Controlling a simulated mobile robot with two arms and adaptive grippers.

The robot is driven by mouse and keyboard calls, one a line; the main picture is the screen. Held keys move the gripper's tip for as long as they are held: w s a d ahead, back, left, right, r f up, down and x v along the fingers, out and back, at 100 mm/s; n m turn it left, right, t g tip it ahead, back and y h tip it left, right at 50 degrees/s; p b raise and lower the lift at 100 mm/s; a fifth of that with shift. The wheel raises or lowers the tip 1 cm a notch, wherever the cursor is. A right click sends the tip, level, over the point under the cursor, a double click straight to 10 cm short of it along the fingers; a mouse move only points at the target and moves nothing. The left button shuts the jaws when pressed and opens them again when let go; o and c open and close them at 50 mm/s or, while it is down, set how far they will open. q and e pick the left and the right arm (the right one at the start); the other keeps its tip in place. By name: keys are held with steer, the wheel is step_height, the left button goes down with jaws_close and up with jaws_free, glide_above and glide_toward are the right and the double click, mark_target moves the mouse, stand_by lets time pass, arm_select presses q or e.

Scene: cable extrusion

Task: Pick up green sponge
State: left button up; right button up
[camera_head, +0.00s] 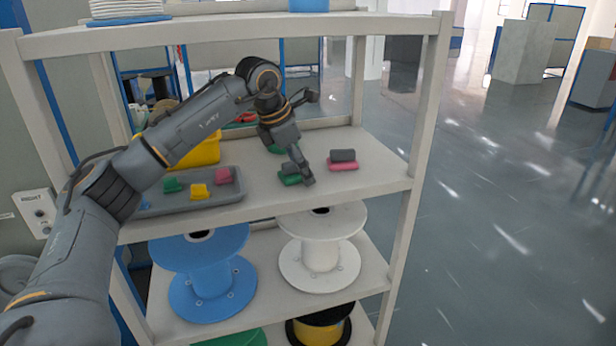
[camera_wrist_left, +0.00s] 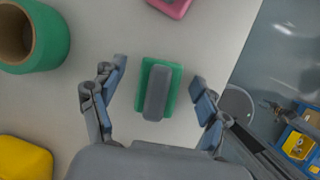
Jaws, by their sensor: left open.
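The green sponge (camera_head: 290,180) lies on the middle shelf, with a grey strip along its top. In the left wrist view the green sponge (camera_wrist_left: 172,92) sits between the two fingers, with a gap on each side. My left gripper (camera_head: 297,172) is at the sponge, and it is open in the left wrist view (camera_wrist_left: 160,88). In the head view its finger partly covers the sponge.
A pink sponge (camera_head: 343,165) with a grey top lies just right. A grey tray (camera_head: 190,207) with small coloured pieces is at left, before a yellow bin (camera_head: 203,152). A green roll (camera_wrist_left: 50,42) stands nearby. Shelf posts (camera_head: 428,95) bound the space. Spools (camera_head: 320,250) stand below.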

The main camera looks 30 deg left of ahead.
arm_select(q)
steer(key=shift+s+a+r, duration=0.1)
steer(key=shift+s+r, duration=0.1)
steer(key=shift+s, duration=0.2)
steer(key=shift+s+a+r, duration=0.1)
steer(key=shift+s+a, duration=0.05)
steer(key=shift+s, duration=0.2)
steer(key=shift+c, duration=0.3)
steer(key=c, duration=0.7)
steer(key=shift+w, duration=0.2)
steer(key=c, duration=0.4)
arm_select(e)
steer(key=shift+s+a+f, duration=0.1)
steer(key=shift+a, duration=0.15)
